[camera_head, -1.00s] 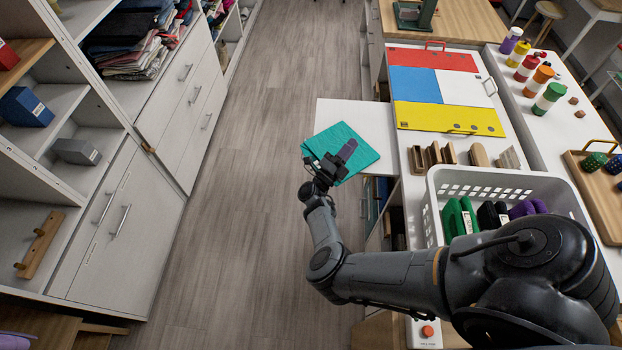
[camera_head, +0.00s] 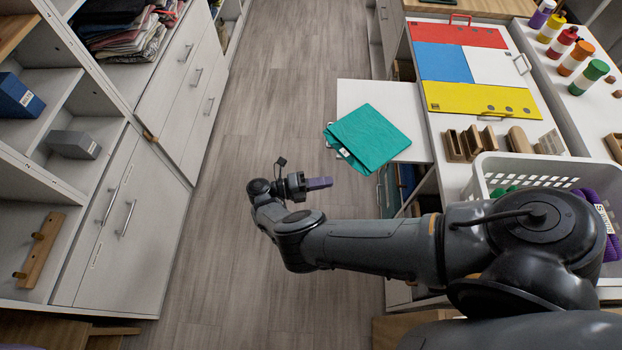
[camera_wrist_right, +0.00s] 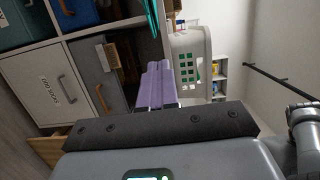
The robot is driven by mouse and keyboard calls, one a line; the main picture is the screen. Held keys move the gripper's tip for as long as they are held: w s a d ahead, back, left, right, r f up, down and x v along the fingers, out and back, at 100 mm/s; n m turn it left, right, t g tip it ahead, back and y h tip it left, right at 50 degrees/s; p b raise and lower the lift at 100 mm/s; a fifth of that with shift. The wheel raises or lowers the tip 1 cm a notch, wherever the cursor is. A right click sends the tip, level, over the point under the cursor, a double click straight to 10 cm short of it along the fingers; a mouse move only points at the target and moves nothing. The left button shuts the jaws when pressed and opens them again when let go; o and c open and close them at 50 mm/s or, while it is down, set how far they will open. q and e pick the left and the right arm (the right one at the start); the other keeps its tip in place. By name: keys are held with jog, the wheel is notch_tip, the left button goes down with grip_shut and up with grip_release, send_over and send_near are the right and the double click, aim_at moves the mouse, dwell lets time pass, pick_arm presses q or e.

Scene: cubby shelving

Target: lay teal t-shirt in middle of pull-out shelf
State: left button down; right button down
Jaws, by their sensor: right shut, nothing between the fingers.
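The folded teal t-shirt (camera_head: 372,136) lies on the white pull-out shelf (camera_head: 362,92) in the head view. It is turned at an angle, toward the shelf's left and near side, and its left and near corners reach past the shelf edges. A small white tag shows at its left edge. My right gripper (camera_head: 320,183) is shut and empty, apart from the shirt, over the floor to the left of and nearer than the shelf. Its purple fingers (camera_wrist_right: 156,84) show in the right wrist view, with a teal edge (camera_wrist_right: 152,16) above them. My left gripper is out of view.
A white perforated basket (camera_head: 540,172) and wooden blocks (camera_head: 470,143) stand on the counter right of the shelf. Red, blue, white and yellow panels (camera_head: 470,98) lie behind them. Cubby shelving (camera_head: 75,120) lines the left. The floor aisle (camera_head: 235,160) between is clear.

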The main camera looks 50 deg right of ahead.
aim_at(351, 164)
jog(key=s+d, duration=0.1)
jog(key=d, duration=0.1)
jog(key=s+d, duration=0.1)
jog(key=d, duration=0.1)
jog(key=d+p, duration=0.1)
jog(key=d, duration=0.1)
jog(key=shift+s+d, duration=0.2)
jog(key=shift+s, duration=0.2)
jog(key=shift+d, duration=0.25)
jog(key=d, duration=0.2)
jog(key=shift+d, duration=0.7)
jog(key=shift+a, duration=0.25)
jog(key=shift+w+a, duration=0.1)
